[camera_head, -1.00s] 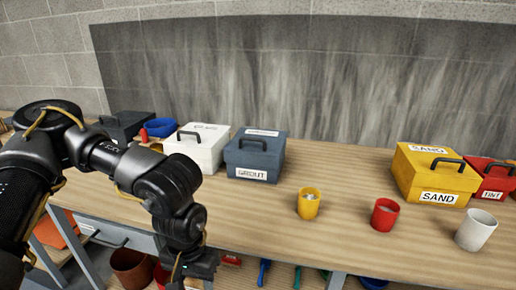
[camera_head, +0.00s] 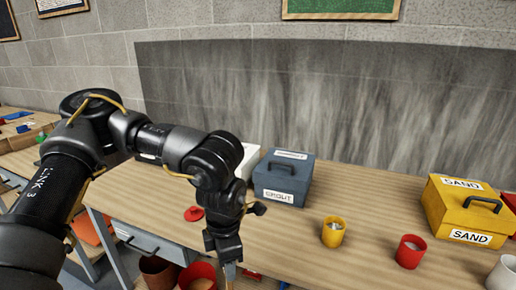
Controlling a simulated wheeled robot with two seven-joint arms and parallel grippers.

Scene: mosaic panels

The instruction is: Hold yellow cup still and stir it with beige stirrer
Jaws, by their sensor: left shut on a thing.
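The yellow cup (camera_head: 333,232) stands upright on the wooden workbench, with something pale inside it. My left gripper (camera_head: 229,262) points down near the bench's front edge, to the left of the cup and apart from it. It is shut on a thin beige stick, the stirrer (camera_head: 229,275), whose lower part runs out of the bottom of the picture. My right gripper is not in view.
A red cup (camera_head: 410,251) and a white cup (camera_head: 502,275) stand right of the yellow one. A dark GROUT box (camera_head: 282,182) and a yellow SAND box (camera_head: 469,211) stand farther back. A red disc (camera_head: 194,213) lies beside my arm. The bench (camera_head: 375,210) is clear behind the cups.

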